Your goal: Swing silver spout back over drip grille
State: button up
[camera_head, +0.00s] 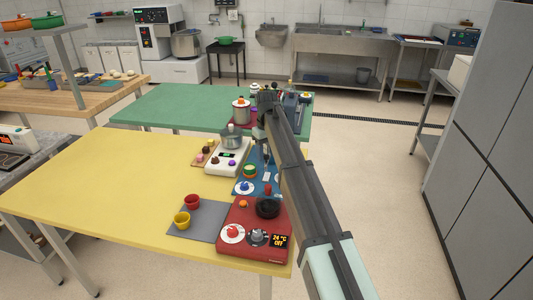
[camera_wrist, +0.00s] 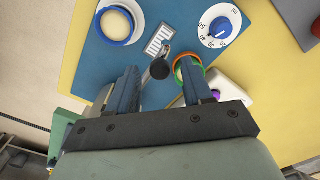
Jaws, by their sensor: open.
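The silver spout (camera_wrist: 164,55) is a thin metal bar with a dark rounded end. In the wrist view it lies between the fingertips of my open gripper (camera_wrist: 160,75), with a gap to each finger; I cannot tell whether they are at its height. The drip grille (camera_wrist: 158,40) is a small white slotted rectangle on the blue board (camera_wrist: 95,60). In the head view the blue board (camera_head: 255,189) is on the yellow table, and my arm hides much of the gripper.
A white dial (camera_wrist: 220,26) and a blue-rimmed round dish (camera_wrist: 115,24) flank the grille. A green and orange ring (camera_wrist: 185,66) is close to the right finger. In the head view, a red cooker unit (camera_head: 243,240) stands in front and a white scale-like unit (camera_head: 228,160) behind.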

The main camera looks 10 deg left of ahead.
notch_tip(320, 180, up, 13)
jog(key=shift+r, duration=0.2)
dwell(0.3)
jog(key=s+d+f+m+t, duration=0.1)
jog(key=s+d+f+m, duration=0.3)
jog(key=d+f, duration=1.3)
jog(key=s+d+f+g, duration=0.1)
jog(key=s+d+f, duration=0.3)
jog(key=f, duration=0.5)
jog(key=s+d+f+m+g, duration=0.1)
jog(key=s+d+f, duration=0.1)
jog(key=s+f, duration=0.45)
jog(key=s+d+f, duration=0.3)
jog(key=f, duration=0.7)
jog(key=s+d+f+m+g, duration=0.1)
jog(key=s+d+f+g, duration=0.1)
jog(key=s+f, duration=0.5)
jog(key=s+d+f+m+g, duration=0.1)
jog(key=s+d+f, duration=0.3)
jog(key=s, duration=1.6)
jog(key=s+d+f+m+g, duration=0.2)
jog(key=s+d+f, duration=0.1)
jog(key=s+f, duration=0.9)
jog(key=shift+s+g, duration=0.4)
jog(key=shift+s, duration=0.75)
